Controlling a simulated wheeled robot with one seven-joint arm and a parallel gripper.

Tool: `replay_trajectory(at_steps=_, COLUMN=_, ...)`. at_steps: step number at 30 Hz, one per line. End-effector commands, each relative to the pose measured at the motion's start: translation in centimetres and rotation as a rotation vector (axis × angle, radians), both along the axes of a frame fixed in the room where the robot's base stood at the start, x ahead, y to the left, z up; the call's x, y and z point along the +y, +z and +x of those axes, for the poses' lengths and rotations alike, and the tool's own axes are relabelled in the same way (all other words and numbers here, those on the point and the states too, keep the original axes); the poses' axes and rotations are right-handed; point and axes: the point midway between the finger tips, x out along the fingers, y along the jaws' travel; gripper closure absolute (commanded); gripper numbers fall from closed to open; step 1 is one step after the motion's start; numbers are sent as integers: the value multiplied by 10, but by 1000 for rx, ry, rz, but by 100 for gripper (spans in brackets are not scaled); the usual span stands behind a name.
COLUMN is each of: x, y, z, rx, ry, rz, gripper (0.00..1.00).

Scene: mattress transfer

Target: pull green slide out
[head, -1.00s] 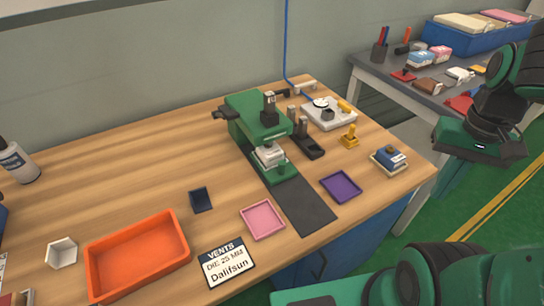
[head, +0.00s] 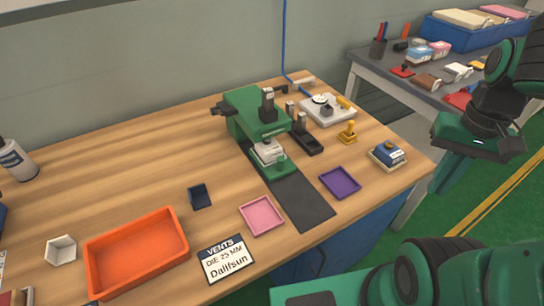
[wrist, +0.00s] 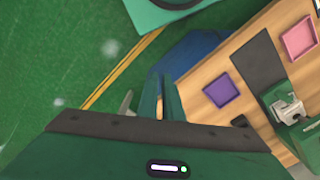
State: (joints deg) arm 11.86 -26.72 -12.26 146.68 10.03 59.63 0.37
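A green press (head: 250,112) stands on the wooden bench with a black post on top. The green slide (head: 281,171) sits low at its front, at the head of a dark strip (head: 305,203). A pale grey block rests on the slide, under the press head. My gripper (wrist: 161,80) hangs off the bench's right side, well away from the slide.
A purple tray (head: 340,183) and a pink tray (head: 262,216) flank the strip. An orange bin (head: 137,254) and a sign (head: 226,259) lie at the front left. A blue stamp block (head: 387,155) and yellow-handled tool (head: 347,132) stand right of the press.

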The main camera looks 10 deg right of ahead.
Motion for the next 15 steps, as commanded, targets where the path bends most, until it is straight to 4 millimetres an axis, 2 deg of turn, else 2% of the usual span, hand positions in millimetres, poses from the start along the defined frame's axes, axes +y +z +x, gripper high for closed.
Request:
replay_trajectory(at_steps=1, x=0, y=3, z=-5, rx=-5, ry=6, rz=-1, gripper=81)
replay_trajectory(at_steps=3, x=2, y=7, z=-4, rx=-13, ry=30, rz=-6, gripper=64)
replay_trajectory(at_steps=5, x=5, y=11, z=9, rx=-10, ry=73, rz=-15, gripper=64)
replay_trajectory(at_steps=8, x=21, y=16, z=45, rx=-3, ry=193, rz=-33, gripper=64)
replay_trajectory(at_steps=11, x=48, y=20, z=91, rx=0, ry=353, rz=-51, gripper=64)
replay_trajectory(at_steps=14, x=87, y=20, z=134, rx=0, ry=519, rz=-58, gripper=64)
replay_trajectory(at_steps=15, x=105, y=19, z=149, rx=-1, ry=587, rz=-58, gripper=64)
